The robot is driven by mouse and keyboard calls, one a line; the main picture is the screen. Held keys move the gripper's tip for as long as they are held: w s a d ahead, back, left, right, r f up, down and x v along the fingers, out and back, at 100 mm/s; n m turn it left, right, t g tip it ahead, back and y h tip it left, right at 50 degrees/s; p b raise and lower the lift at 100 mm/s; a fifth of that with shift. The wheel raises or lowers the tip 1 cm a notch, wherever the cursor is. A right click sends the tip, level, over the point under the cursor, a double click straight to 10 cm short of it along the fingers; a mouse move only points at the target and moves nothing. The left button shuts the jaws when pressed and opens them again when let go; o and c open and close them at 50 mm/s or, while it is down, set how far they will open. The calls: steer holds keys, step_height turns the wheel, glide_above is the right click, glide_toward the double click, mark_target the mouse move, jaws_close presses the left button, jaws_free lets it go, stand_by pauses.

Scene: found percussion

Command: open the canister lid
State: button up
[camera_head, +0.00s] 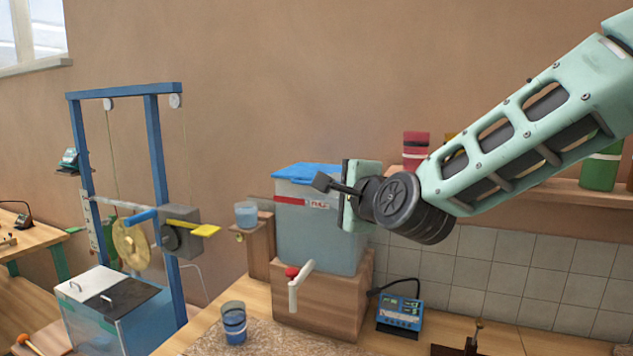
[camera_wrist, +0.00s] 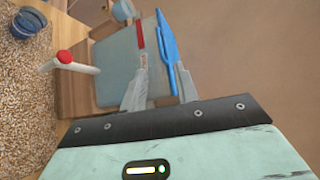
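The canister (camera_head: 318,242) is a grey-blue, see-through box with a red label. It stands upright on a wooden block. Its blue lid (camera_head: 303,172) lies shut on top as far as I can see. My gripper (camera_head: 324,183) is in front of the canister's upper right part, just below lid height in the head view, and hides part of it. In the wrist view the two fingers of my gripper (camera_wrist: 160,82) are apart. The edge of the blue lid (camera_wrist: 167,48) shows between and beyond them. I cannot tell whether either finger touches it.
A white lever with a red knob (camera_head: 292,272) is at the block's front left. A blue cup (camera_head: 234,322) stands on the grainy bench surface. A small blue meter (camera_head: 400,313) stands right of the block. A blue frame (camera_head: 155,150) with wheels rises at left.

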mark_target(304, 183)
steer(key=p+x, duration=0.7)
steer(key=x, duration=0.9)
steer(key=shift+w+a+f, duration=0.15)
steer(key=shift+w+a, duration=0.05)
steer(key=shift+w, duration=0.1)
jaws_close()
